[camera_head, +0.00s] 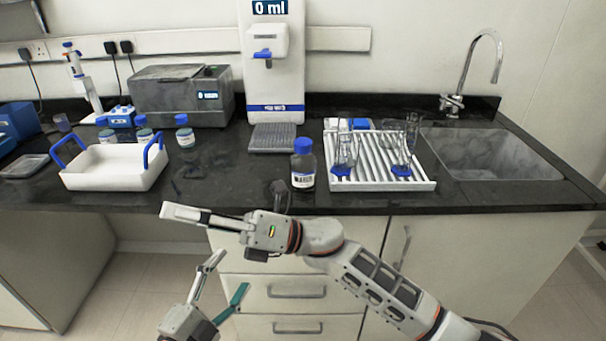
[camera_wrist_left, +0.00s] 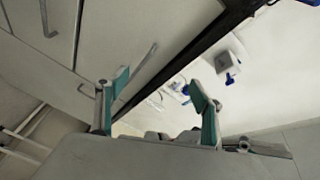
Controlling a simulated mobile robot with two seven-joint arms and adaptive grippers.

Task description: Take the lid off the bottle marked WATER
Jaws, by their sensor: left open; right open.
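A dark bottle with a blue lid (camera_head: 303,165) stands upright on the counter, left of the white ribbed rack; its label is too small to read. Smaller blue-lidded bottles (camera_head: 185,131) stand further left behind the white tray, their labels also unreadable. I cannot tell which is marked WATER. My right gripper (camera_head: 186,214) is open and empty, in front of the counter's front edge, left of and nearer than the dark bottle. My left gripper (camera_head: 229,276) is open and empty, low before the drawers; its teal-padded fingers also show apart in the left wrist view (camera_wrist_left: 158,85).
The white tray with blue handles (camera_head: 112,169) is at the left. The ribbed rack (camera_head: 378,172) holds glass flasks beside the sink (camera_head: 490,153). A dispenser (camera_head: 275,65) and a grey machine (camera_head: 182,97) stand behind. Counter between tray and dark bottle is mostly clear.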

